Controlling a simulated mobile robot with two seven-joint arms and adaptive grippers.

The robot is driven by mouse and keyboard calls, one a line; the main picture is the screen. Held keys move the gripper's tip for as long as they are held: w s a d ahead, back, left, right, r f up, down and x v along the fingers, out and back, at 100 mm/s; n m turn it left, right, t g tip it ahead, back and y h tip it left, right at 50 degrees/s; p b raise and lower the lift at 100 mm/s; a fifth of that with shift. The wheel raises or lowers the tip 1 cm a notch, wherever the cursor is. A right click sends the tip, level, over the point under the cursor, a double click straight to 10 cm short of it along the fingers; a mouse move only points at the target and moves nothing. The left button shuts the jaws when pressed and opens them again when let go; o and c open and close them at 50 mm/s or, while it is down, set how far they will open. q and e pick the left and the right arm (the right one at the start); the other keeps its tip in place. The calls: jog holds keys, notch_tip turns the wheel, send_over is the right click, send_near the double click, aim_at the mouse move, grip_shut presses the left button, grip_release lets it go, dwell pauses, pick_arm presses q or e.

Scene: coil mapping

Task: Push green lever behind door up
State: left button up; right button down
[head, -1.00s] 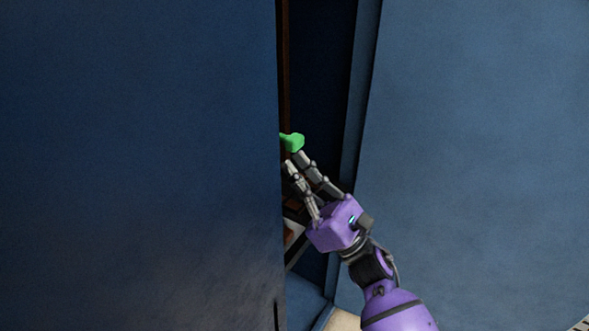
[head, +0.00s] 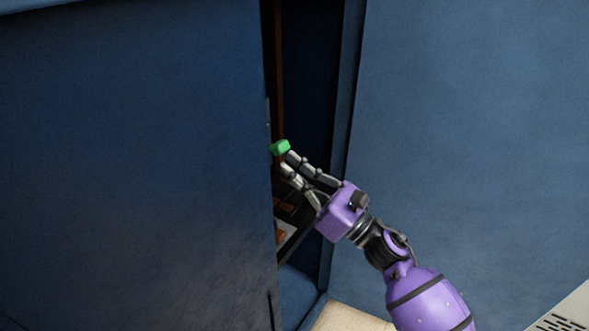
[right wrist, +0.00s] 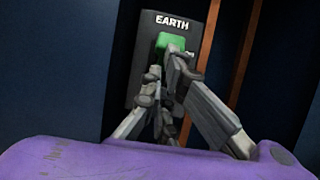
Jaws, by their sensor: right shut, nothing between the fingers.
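The green lever (head: 279,147) shows at the edge of the door (head: 135,165), inside the narrow opening. In the right wrist view the lever (right wrist: 172,43) sits on a dark panel (right wrist: 150,78) marked "EARTH". My right gripper (head: 286,160) is shut and empty. Its fingertips are just below the lever, at or very near its lower end. In the right wrist view the fingers overlap the lower part of the lever, so I cannot tell if they touch. My left gripper is not in view.
The door covers the left of the opening. A blue wall (head: 465,120) stands to the right, with a dark gap between. Brown vertical strips (right wrist: 240,55) run right of the panel. A shelf with small items (head: 285,228) lies below the gripper.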

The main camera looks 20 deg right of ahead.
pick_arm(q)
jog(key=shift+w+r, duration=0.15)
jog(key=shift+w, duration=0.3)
pick_arm(e)
jog(key=shift+r, duration=0.65)
